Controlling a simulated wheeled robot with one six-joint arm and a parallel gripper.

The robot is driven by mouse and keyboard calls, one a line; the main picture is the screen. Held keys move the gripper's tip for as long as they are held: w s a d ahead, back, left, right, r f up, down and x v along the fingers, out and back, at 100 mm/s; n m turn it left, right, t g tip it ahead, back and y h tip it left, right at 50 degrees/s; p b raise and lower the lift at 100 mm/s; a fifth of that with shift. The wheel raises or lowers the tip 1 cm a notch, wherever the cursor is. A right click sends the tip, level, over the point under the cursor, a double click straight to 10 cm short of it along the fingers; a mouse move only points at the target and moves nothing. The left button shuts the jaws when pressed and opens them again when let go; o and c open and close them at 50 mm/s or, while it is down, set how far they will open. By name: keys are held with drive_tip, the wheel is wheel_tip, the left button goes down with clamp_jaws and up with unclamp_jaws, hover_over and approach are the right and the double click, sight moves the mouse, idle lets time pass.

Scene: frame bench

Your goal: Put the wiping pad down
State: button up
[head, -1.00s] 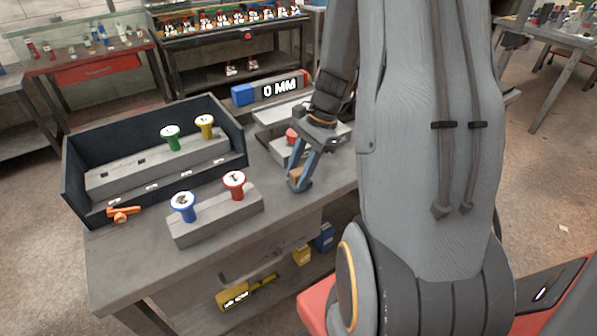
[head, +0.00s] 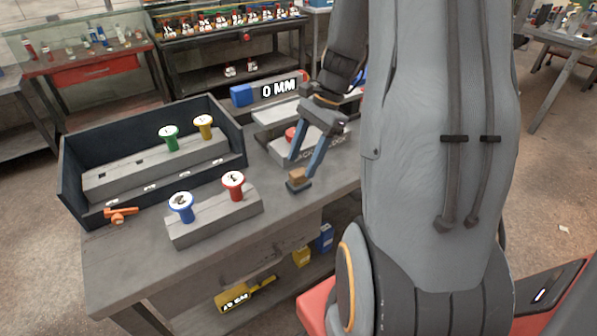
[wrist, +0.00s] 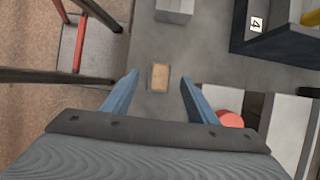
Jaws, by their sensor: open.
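The wiping pad (head: 298,180) is a small block with a tan top and a dark blue-grey base. It lies on the bench top (head: 225,232) near the front edge, right of the block with the blue and red knobs. In the wrist view the pad (wrist: 160,77) sits between and beyond the fingertips, apart from them. My gripper (head: 301,170) is open and empty, with its blue fingers pointing down above the pad. Both fingers show spread wide in the wrist view (wrist: 158,82).
A grey block with blue and red knobs (head: 212,216) stands left of the pad. A dark open tray (head: 72,185) holds green and yellow knobs. An orange clip (head: 121,215) lies by the tray. A red button (head: 291,134) and a "0 MM" display (head: 280,88) stand behind.

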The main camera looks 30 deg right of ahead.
drive_tip(key=b+v, duration=0.1)
drive_tip(key=v, duration=0.6)
drive_tip(key=s+a+f+n+h, duration=0.2)
drive_tip(key=s+a+n, duration=0.2)
drive_tip(key=a+n, duration=0.4)
drive_tip(key=s+a+f+n+t+h, duration=0.1)
drive_tip(key=s+a+f+n+h, duration=0.1)
drive_tip(key=a+n, duration=0.7)
drive_tip(key=shift+s+f+n+h, duration=0.4)
drive_tip(key=shift+s+f, duration=0.1)
drive_tip(key=shift+s, duration=0.4)
drive_tip(key=shift+a, duration=0.1)
